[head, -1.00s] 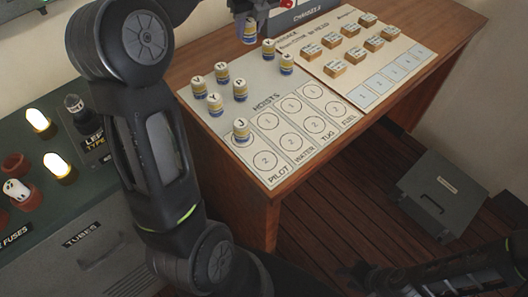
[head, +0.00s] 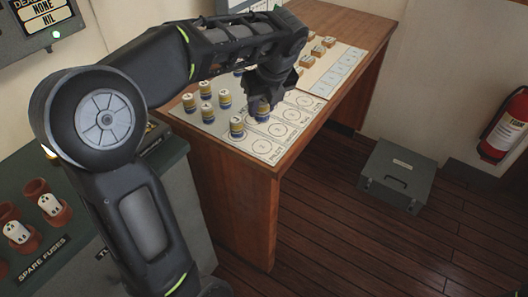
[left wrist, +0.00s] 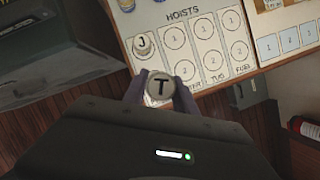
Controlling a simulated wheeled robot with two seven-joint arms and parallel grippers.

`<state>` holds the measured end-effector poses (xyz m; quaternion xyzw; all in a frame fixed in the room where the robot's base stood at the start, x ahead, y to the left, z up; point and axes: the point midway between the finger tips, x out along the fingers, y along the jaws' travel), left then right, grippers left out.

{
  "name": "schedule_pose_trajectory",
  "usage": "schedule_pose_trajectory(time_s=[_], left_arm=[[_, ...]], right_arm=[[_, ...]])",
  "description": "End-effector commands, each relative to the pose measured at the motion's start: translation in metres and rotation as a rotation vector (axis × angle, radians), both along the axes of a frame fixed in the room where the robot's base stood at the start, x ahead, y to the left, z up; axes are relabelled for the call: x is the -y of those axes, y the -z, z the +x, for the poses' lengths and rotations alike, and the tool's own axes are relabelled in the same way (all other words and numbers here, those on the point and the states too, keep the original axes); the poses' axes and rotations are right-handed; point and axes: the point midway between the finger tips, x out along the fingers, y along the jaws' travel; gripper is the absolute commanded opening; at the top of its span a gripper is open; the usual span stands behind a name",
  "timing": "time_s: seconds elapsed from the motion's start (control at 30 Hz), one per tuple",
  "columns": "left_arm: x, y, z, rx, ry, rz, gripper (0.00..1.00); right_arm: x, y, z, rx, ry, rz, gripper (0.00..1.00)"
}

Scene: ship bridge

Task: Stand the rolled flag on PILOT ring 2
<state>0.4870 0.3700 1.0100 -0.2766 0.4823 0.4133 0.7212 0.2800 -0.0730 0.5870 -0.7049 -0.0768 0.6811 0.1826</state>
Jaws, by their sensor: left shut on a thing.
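My left gripper (head: 262,104) is shut on a rolled flag (head: 262,115), blue, yellow and white, held upright above the hoists board (head: 243,144). In the left wrist view the flag (left wrist: 159,88) shows a T on its top, between the two fingers (left wrist: 160,97). PILOT ring 2 (head: 262,147) shows bare in the head view; in the left wrist view the held flag and gripper cover its place. The J flag (head: 237,127) stands upright on PILOT ring 1; it also shows in the left wrist view (left wrist: 143,45). My right gripper is out of view.
Several other rolled flags (head: 206,91) stand on the board's left part. WATER ring 2 (head: 278,130) beside PILOT is empty. Small wooden blocks (head: 317,51) sit farther back. A grey case (head: 397,176) lies on the floor, and a fire extinguisher (head: 505,127) hangs on the wall.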

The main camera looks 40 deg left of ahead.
Motion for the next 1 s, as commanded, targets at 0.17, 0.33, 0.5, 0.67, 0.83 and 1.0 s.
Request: schedule_pose_trajectory(time_s=[0.17,0.33,0.5,0.67,0.83,1.0], left_arm=[[0.000,0.001,0.000,-0.001,0.000,0.000,0.00],[0.000,0.020,-0.001,-0.005,-0.001,0.000,0.00],[0.000,0.051,-0.001,-0.005,0.000,0.000,0.00],[-0.001,0.063,0.000,0.000,-0.001,0.000,0.00],[-0.001,0.063,0.000,0.000,-0.001,0.000,0.00],[0.000,0.070,0.000,-0.002,0.000,0.000,0.00]], right_arm=[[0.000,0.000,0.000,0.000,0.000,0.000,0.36],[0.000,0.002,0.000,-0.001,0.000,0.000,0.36],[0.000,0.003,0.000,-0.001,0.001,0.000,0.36],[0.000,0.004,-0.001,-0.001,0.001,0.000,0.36],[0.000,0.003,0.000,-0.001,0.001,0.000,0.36],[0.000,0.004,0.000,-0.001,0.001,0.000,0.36]])
